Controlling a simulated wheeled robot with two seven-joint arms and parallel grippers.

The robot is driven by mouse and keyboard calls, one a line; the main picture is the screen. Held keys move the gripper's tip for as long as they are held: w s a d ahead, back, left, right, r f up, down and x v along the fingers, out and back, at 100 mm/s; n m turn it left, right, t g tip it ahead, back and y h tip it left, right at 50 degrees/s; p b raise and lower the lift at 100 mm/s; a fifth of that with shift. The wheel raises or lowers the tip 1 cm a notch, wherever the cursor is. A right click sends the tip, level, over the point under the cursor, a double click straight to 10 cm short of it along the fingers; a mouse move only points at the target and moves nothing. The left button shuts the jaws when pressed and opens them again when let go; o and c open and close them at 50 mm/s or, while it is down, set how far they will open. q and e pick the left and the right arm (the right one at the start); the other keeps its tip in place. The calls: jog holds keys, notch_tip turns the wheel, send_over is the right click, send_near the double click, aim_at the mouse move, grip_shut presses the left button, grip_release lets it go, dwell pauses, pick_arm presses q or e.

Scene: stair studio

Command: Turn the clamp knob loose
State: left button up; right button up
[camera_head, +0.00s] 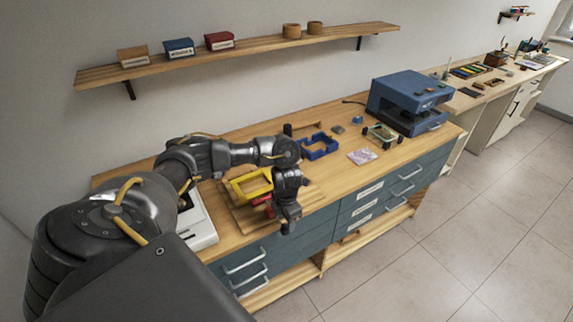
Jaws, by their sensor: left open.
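My left arm comes in from the left and reaches over the workbench. My left gripper (287,222) points down at the front edge of the bench, its jaws open. Just left of it, a yellow frame (240,190) stands on a wooden board (241,216). A small red part (268,212) shows beside the gripper, partly hidden by it. I cannot make out a clamp knob for certain; the gripper and wrist cover part of that area. My right gripper is not in view.
A blue frame (319,153), a small clear-sided box (383,137) and a pinkish packet (361,157) lie to the right on the bench. A blue machine (402,98) stands at the bench's right end. A white device (202,232) is at the left. A shelf (260,46) hangs above.

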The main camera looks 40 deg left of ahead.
aim_at(286, 226)
pick_arm(q)
jog(key=shift+f, duration=2)
jog(key=shift+c, duration=0.4)
jog(key=shift+f, duration=0.15)
jog(key=c, duration=0.7)
